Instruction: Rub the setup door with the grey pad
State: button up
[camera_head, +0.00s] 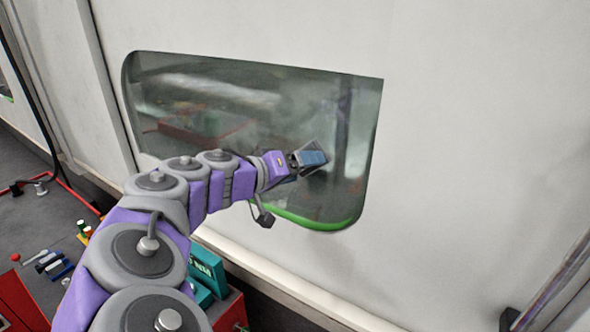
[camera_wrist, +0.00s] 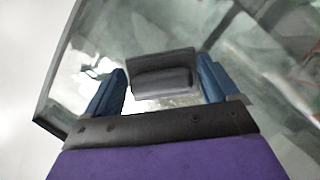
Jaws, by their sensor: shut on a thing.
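The setup door (camera_head: 460,150) is a large pale panel with a dark, rounded window (camera_head: 230,90) in it. Cloudy pale smears show on the glass, and the window has a green lower edge. My gripper (camera_head: 310,158) is in front of the right part of the window. In the wrist view, the grey pad (camera_wrist: 163,75) sits between the two blue fingers, and my gripper is shut on it. The pad's far face is hidden, so I cannot tell whether it touches the glass.
A red-edged dark surface (camera_head: 40,225) with small tools lies at the left. A teal box (camera_head: 207,270) stands beside my arm at the bottom. A metal bar (camera_head: 550,290) slants at the lower right. The door right of the window is bare.

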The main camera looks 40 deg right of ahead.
jog(key=shift+r, duration=0.55)
jog(key=w+a, duration=0.2)
jog(key=w, duration=0.5)
jog(key=shift+a+p, duration=0.25)
jog(key=shift+p, duration=0.15)
jog(key=shift+f, duration=0.1)
